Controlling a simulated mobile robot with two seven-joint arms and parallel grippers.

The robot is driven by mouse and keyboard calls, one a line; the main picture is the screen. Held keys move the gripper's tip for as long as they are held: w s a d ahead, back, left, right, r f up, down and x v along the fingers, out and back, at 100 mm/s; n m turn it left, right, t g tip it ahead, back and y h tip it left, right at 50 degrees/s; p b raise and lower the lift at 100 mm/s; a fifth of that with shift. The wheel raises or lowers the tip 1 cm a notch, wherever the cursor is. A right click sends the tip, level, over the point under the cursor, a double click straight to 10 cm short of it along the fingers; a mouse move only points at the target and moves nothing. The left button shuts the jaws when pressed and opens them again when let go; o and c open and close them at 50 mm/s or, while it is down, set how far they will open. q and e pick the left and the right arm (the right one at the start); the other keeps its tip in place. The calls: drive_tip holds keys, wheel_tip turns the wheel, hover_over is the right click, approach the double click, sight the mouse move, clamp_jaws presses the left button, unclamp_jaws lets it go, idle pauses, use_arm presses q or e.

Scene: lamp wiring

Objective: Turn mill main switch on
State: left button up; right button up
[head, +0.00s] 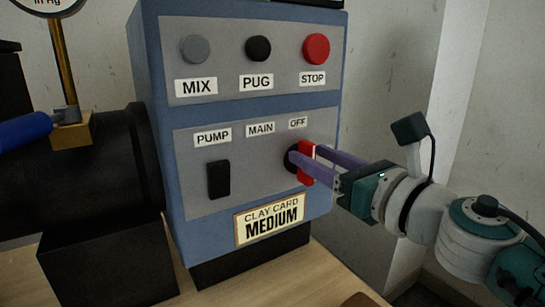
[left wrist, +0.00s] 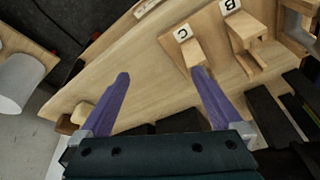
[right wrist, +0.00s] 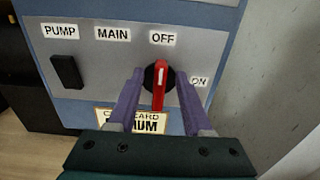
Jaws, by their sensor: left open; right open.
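The main switch (head: 307,165) is a red rotary handle on a black round base, on the lower grey plate of the blue control box (head: 255,118). In the right wrist view the red handle (right wrist: 159,97) stands upright, its white mark pointing up to the OFF label (right wrist: 162,37). The ON label (right wrist: 198,82) is to its right. My right gripper (right wrist: 159,74) is open, one purple finger on each side of the handle; I cannot tell whether either touches. My left gripper (left wrist: 160,74) is open and empty above a wooden surface, and does not show in the head view.
A black pump switch (head: 219,179) is left of the main switch. MIX, PUG and red STOP (head: 316,48) buttons are above. A clay card (head: 270,220) hangs below. A blue handle (head: 24,131) is at far left. Wooden blocks (left wrist: 187,48) lie near my left gripper.

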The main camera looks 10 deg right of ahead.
clamp_jaws()
idle(0.3)
idle(0.5)
drive_tip(key=m, duration=0.6)
drive_tip(key=d+f+m+p, duration=0.1)
drive_tip(key=m, duration=1.1)
drive_tip(key=shift+w+d+f+p, duration=0.3)
drive_tip(key=shift+f, duration=0.05)
idle(0.3)
